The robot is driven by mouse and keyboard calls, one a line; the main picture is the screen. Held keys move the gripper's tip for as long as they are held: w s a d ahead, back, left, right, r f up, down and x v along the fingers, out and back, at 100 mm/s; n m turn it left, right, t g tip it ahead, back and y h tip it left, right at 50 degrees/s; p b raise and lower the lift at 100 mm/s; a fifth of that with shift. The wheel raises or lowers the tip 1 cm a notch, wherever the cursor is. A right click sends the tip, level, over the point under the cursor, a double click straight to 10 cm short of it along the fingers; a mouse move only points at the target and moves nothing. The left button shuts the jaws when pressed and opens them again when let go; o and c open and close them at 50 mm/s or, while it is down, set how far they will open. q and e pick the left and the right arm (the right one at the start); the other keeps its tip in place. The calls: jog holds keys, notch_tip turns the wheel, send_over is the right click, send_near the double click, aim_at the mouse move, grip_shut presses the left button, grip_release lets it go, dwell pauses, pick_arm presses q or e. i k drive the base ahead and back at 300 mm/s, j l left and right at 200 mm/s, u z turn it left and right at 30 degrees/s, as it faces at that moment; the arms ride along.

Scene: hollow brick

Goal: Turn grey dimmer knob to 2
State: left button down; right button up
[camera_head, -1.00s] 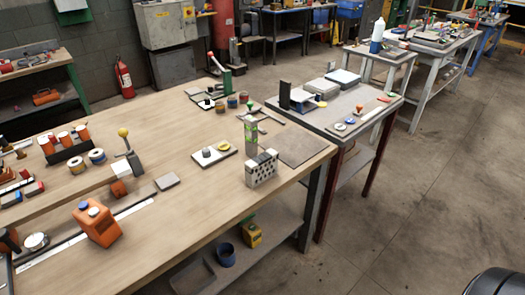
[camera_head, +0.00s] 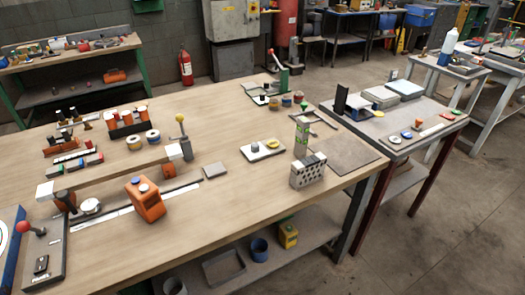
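A white plate (camera_head: 250,157) lies on the wooden bench (camera_head: 230,210), right of the middle of the head view. It carries a small grey knob (camera_head: 256,148) on its left and a yellow round piece (camera_head: 272,143) on its right. The grey knob may be the dimmer knob; its marks and setting are too small to read. Neither of my grippers is in view.
A perforated metal block (camera_head: 308,174) and a green-topped post (camera_head: 302,137) stand right of the plate. The bench's front middle is clear.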

aim_at(255, 147)
jog(key=i+l, duration=0.4)
jog(key=i+l+u, duration=0.2)
jog(key=u, duration=0.25)
jog(key=i+l+u, duration=0.15)
jog(key=u, duration=0.25)
jog(key=l, duration=0.1)
